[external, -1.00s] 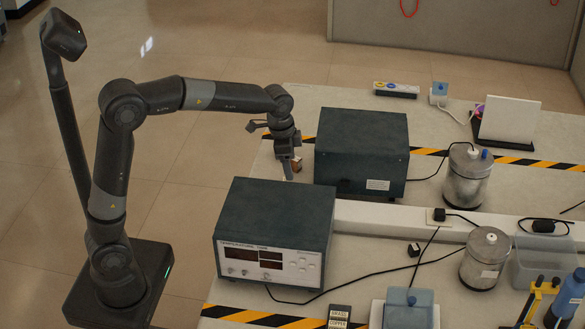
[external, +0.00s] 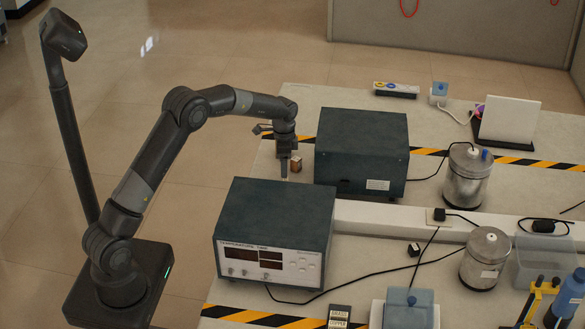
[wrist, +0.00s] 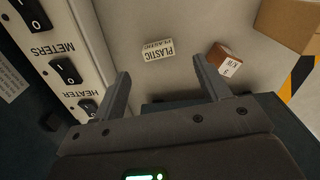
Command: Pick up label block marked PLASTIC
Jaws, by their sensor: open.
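The PLASTIC label block (wrist: 158,50) is small and white with dark text, and lies on the bench top in the wrist view. My gripper (wrist: 162,68) is open, with the block ahead of and roughly between its fingertips, nothing held. In the external view my gripper (external: 284,176) points down behind the front instrument box, left of the rear one. I cannot make out the PLASTIC block there.
A brown block with a white label (wrist: 226,60) lies close right of the PLASTIC block. A switch strip (wrist: 65,65) marked METERS and HEATER runs along the left. Dark instrument boxes (external: 274,215) (external: 362,145) flank my gripper. Two label blocks (external: 340,316) lie at the front.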

